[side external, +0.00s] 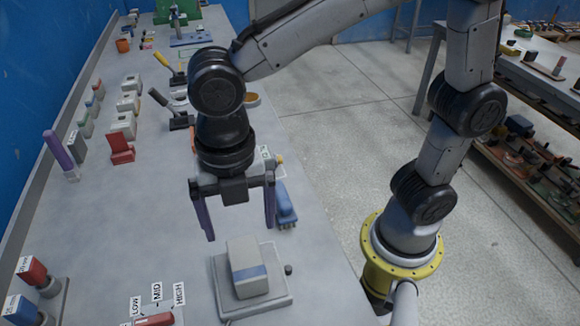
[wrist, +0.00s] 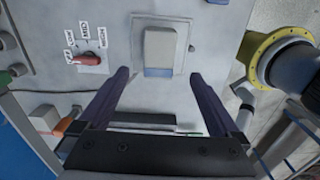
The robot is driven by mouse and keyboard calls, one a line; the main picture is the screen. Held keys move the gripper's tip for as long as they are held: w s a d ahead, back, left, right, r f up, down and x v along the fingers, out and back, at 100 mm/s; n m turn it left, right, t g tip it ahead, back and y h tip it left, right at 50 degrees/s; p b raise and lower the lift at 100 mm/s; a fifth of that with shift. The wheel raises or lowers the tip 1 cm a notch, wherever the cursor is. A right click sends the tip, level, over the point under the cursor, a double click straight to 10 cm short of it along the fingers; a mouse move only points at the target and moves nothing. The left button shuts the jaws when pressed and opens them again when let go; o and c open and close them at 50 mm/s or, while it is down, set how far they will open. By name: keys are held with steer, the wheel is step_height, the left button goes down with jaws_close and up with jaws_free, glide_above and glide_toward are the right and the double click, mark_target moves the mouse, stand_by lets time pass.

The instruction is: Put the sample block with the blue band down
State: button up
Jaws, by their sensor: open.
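The sample block (side external: 246,254) is pale grey with a blue band near its lower edge. It rests on a square grey plate (side external: 224,287) at the front of the bench. My gripper (side external: 240,230) is open and empty, its two dark purple fingers pointing down, above and just behind the block in the side view. In the wrist view the block (wrist: 159,46) lies beyond the fingertips of my gripper (wrist: 158,75), roughly centred between them. The fingers look apart from the block.
A red selector switch marked LOW, MID, HIGH (side external: 154,319) is left of the plate. Red and blue blocks (side external: 33,270) stand at the front left. A blue brush-like item (side external: 286,204) lies near the bench's right edge. Levers and small parts line the back. Bench between is clear.

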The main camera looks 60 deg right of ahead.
steer(key=s+d+r+m+t, duration=0.2)
steer(key=s+d+m, duration=0.1)
steer(key=d+m, duration=0.8)
steer(key=s+d+r+m+t, duration=0.2)
steer(key=d+m, duration=0.8)
steer(key=m, duration=0.5)
steer(key=shift+s+d+m+t, duration=0.4)
steer(key=shift+s+t, duration=0.4)
steer(key=shift+s, duration=0.2)
